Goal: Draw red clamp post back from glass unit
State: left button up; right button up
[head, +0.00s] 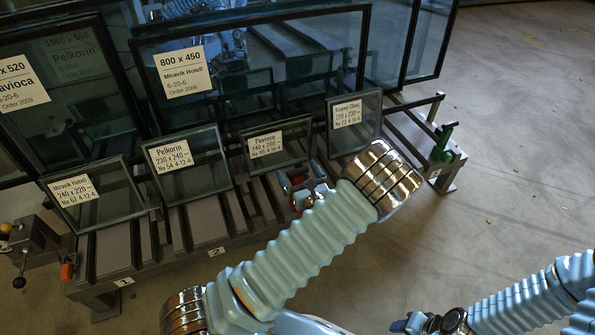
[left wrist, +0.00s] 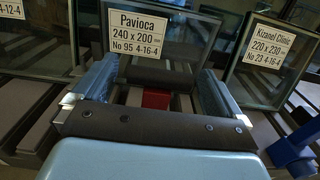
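The glass unit labelled Pavioca (head: 275,158) leans on the slatted rack and also shows close up in the left wrist view (left wrist: 165,50). A red block (left wrist: 157,98), which looks like part of the red clamp post, sits low in front of this unit, under a dark bar. My left gripper (left wrist: 157,72) is open, with one finger on each side of the red block and bar. I cannot tell whether they touch. In the head view my left arm partly hides this spot. My right gripper (head: 422,323) is low at the bottom right, away from the rack; its fingers are unclear.
Other labelled glass units stand along the rack: Miravik Hotsil (head: 100,195), Pelkorin (head: 190,165) and a small one at right (head: 354,122). Large framed panes stand behind. A green clamp (head: 443,140) is at the rack's right end, a lever (head: 20,268) at its left. Floor at right is clear.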

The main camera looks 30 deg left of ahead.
pick_arm(q)
jog(key=v, duration=1.3)
jog(key=shift+s+d, duration=0.25)
jog(key=shift+d, duration=0.05)
